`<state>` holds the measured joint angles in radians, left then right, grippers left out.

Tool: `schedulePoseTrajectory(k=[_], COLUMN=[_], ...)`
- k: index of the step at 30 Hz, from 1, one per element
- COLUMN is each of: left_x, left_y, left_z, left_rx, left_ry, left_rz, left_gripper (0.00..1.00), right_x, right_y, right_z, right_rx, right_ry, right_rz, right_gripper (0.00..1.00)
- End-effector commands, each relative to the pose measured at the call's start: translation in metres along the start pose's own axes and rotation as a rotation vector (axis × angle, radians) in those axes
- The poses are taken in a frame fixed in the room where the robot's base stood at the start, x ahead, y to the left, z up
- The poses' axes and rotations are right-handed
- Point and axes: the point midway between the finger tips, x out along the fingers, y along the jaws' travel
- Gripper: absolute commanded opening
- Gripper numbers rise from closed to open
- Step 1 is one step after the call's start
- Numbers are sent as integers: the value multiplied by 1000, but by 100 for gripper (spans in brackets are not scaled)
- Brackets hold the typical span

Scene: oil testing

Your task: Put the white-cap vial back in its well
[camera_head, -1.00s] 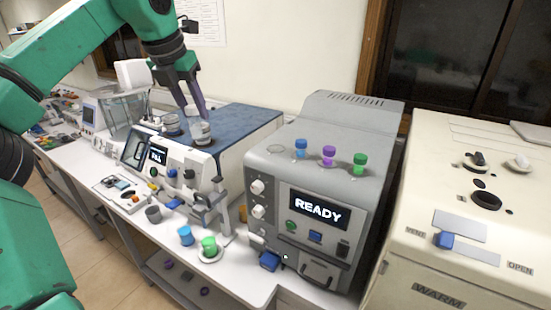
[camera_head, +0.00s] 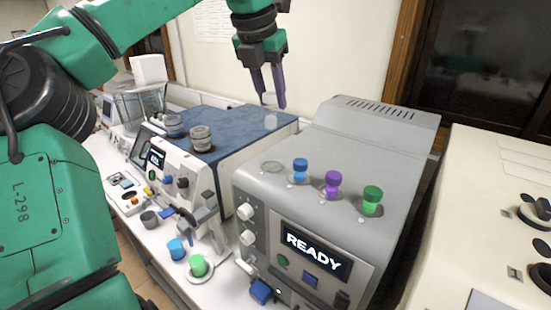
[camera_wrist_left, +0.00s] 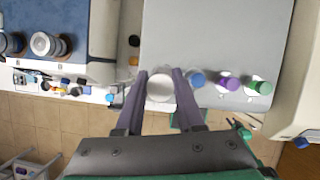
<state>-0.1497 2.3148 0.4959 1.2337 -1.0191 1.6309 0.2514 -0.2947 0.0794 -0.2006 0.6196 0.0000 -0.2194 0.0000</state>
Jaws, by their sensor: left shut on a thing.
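My left gripper (camera_head: 269,98) is shut on the white-cap vial (camera_head: 271,119), whose pale body hangs below the fingertips. In the head view it is in the air above the right end of the blue-topped machine. In the left wrist view, the round white cap (camera_wrist_left: 160,86) sits between the two fingers, left of the blue vial. The grey machine (camera_head: 340,140) has an empty round well (camera_head: 272,167) at the left of its row, below and apart from the held vial. In the wrist view I cannot make out this well.
A blue-cap vial (camera_head: 300,168), purple-cap vial (camera_head: 333,184) and green-cap vial (camera_head: 372,199) stand upright right of the empty well. The blue-topped machine (camera_head: 235,125) carries two grey cylindrical holders (camera_head: 201,138). A cream machine (camera_head: 490,190) stands at the right.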

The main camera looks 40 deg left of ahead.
Motion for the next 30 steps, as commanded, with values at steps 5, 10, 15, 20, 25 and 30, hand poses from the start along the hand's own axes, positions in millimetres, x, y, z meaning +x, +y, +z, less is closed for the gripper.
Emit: schedulePoseTrajectory(k=[5,10,15,20,25,30], left_x=[52,81,108,116,116,116], left_y=[-1,-1,-1,-1,-1,-1], left_z=[-22,-34,-45,-48,-48,-48], left_rx=[0,-2,0,-2,-2,-2], left_ry=[4,2,1,-1,0,0], left_rz=[-5,-2,-3,1,1,1], left_gripper=[0,0,0,0,67,67], right_x=[-8,-14,-23,-22,-22,-22], right_y=[-2,0,4,3,0,0], right_z=[24,13,-14,-9,7,8], right_rx=[0,0,-1,0,0,0], right_ry=[-40,-24,21,12,-13,-14], right_rz=[-3,-1,5,4,0,0], right_gripper=[50,50,50,50,50,50])
